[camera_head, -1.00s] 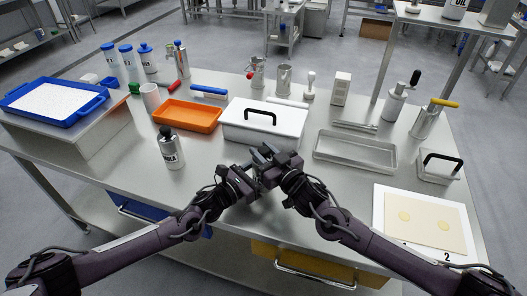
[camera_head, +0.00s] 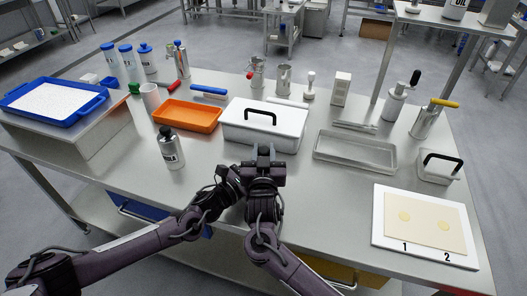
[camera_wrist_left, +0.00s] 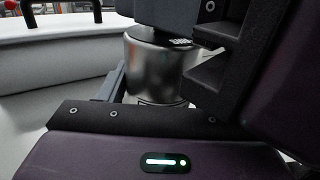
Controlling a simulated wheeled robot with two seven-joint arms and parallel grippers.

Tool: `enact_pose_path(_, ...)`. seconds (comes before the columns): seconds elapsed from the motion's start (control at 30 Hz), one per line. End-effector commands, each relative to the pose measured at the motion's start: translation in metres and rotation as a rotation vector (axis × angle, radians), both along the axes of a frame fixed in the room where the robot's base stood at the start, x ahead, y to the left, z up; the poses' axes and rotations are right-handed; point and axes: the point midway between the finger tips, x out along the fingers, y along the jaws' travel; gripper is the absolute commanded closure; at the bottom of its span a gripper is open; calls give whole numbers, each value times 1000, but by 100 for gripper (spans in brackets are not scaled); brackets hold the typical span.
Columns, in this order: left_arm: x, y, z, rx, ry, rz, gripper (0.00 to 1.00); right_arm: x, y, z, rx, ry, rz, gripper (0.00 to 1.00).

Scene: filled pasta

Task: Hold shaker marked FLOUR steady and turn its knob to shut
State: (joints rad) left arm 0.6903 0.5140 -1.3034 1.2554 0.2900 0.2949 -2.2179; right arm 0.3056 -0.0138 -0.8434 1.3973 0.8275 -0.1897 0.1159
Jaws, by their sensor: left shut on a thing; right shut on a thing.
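A silver metal shaker (camera_wrist_left: 155,72) shows in the left wrist view, held by my left gripper (camera_wrist_left: 155,112); its label is mostly hidden and I cannot read it. A dark part sits over its top, with the fingers of my right gripper (camera_wrist_left: 215,65) around there; the knob itself is hidden. In the head view my left gripper (camera_head: 240,180) is low beside my right gripper (camera_head: 265,154), which points away over the same spot. The grippers hide the held shaker in that view.
A second, dark-topped shaker (camera_head: 171,152) with an unreadable label stands to the left. Behind my grippers is a white box with a black handle (camera_head: 262,125). An orange tray (camera_head: 187,116) and a metal tray (camera_head: 355,152) lie to either side. A numbered board (camera_head: 425,228) lies front right.

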Motion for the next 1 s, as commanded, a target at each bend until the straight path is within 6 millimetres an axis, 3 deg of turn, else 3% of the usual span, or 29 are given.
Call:
enact_pose_path(0.43, -3, -2, -1, -1, -1, -8, 74, 1, -3, 0, -2, 0, -16, 93)
enact_pose_path(0.47, -3, -2, -1, -1, -1, -8, 74, 1, -3, 0, -2, 0, -16, 68)
enact_pose_path(0.6, -2, -2, -1, 0, 0, -6, 74, 1, -2, 0, -2, 0, -14, 50)
enact_pose_path(1.0, -1, 0, -1, 1, 1, -1, 74, -8, 0, -1, 0, 0, -9, 48)
